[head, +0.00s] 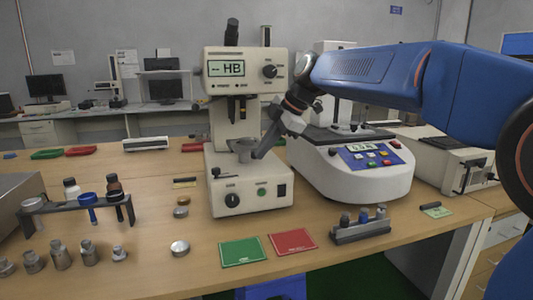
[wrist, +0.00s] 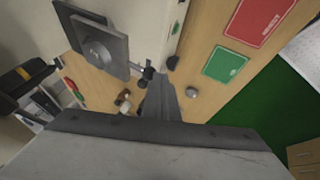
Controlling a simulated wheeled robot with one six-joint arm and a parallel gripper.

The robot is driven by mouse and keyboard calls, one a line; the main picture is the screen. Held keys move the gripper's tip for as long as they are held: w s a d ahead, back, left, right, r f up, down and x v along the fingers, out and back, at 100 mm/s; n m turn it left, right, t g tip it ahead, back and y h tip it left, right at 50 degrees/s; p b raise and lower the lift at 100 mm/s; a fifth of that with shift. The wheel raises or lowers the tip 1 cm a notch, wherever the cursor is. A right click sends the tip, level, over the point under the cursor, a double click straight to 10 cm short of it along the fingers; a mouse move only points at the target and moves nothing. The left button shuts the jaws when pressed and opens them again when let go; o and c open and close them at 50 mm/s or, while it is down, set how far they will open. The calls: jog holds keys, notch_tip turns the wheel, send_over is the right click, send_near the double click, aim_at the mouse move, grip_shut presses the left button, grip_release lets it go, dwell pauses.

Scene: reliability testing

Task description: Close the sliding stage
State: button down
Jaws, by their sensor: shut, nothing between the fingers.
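The hardness tester (head: 232,68) with the "HB" display stands on the wooden bench. Its sliding stage (head: 243,146) is a grey part above the cream base, below the tester's head. In the wrist view the stage (wrist: 116,62) looks like a dark grey plate with a raised round part. My gripper (head: 258,155) is shut and empty, reaching down from the upper right to the stage's right side. In the wrist view its fingertips (wrist: 156,77) are close to a small dark knob (wrist: 147,73) near the stage. I cannot tell whether they touch. My fingers hide part of the stage's right side.
A white machine with a blue panel (head: 368,155) stands close on the right. Green (head: 243,252) and red (head: 292,241) cards lie in front. A bottle rack (head: 75,204) and several metal weights stand at left.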

aim_at(252, 150)
jog(key=w, duration=0.2)
jog(key=w+a, duration=0.1)
jog(key=w, duration=0.3)
jog(key=shift+a, duration=0.35)
jog(key=shift+w+r, duration=0.1)
jog(key=shift+w, duration=0.05)
